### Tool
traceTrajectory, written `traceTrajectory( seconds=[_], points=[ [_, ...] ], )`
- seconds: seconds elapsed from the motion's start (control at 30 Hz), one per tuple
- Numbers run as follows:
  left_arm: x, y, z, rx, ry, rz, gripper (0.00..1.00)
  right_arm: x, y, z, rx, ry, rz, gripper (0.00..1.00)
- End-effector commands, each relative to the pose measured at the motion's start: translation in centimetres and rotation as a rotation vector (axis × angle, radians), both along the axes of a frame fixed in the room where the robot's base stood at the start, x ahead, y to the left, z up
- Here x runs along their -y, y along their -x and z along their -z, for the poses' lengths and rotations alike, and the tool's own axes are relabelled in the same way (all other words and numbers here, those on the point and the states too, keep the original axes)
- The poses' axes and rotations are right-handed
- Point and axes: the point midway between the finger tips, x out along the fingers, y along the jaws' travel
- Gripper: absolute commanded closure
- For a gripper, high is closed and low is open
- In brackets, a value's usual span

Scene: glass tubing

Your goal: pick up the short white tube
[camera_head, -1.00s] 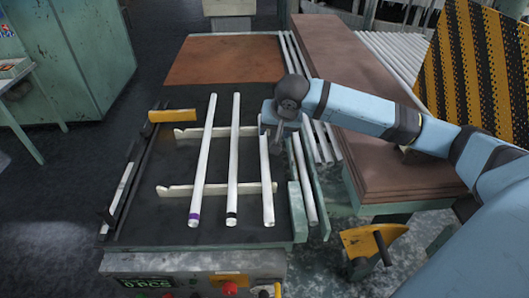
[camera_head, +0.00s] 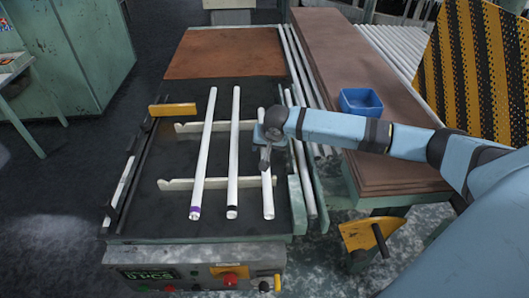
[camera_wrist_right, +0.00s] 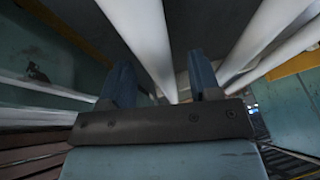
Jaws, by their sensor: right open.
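The short white tube (camera_head: 268,198) is the rightmost of three tubes lying across two notched rails. My right gripper (camera_head: 265,163) is directly over the middle of this tube, pointing down, and hides part of it. In the right wrist view my right gripper (camera_wrist_right: 160,82) is open, and a white tube (camera_wrist_right: 142,35) passes across the gap between its fingers. I cannot tell whether the fingers touch it. My left gripper is not in view.
A longer tube with a black end (camera_head: 234,150) and another with a purple end (camera_head: 203,150) lie left. A blue bin (camera_head: 361,110) sits on the brown boards (camera_head: 345,60) at right. A yellow block (camera_head: 172,109) stands at left.

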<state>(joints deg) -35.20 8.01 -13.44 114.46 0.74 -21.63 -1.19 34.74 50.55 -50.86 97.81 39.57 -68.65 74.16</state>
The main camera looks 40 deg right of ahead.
Motion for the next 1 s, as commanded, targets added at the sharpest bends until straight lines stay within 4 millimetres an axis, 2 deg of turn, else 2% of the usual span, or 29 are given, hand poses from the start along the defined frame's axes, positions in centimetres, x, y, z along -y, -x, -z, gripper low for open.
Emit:
traceTrajectory(
  seconds=[0.23,0.47,0.77,1.0],
  points=[
    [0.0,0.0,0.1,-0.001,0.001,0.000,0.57,0.0,-0.1,0.2,0.000,0.000,0.000,0.43],
    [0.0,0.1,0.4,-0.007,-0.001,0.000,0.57,0.0,-0.1,0.2,0.000,0.000,0.000,0.96],
    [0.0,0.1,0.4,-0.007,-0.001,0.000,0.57,0.0,-0.1,0.1,0.000,0.000,0.000,0.97],
    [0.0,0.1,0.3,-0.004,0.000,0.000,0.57,0.0,-0.1,-1.8,0.001,-0.001,-0.001,0.97]
  ],
)
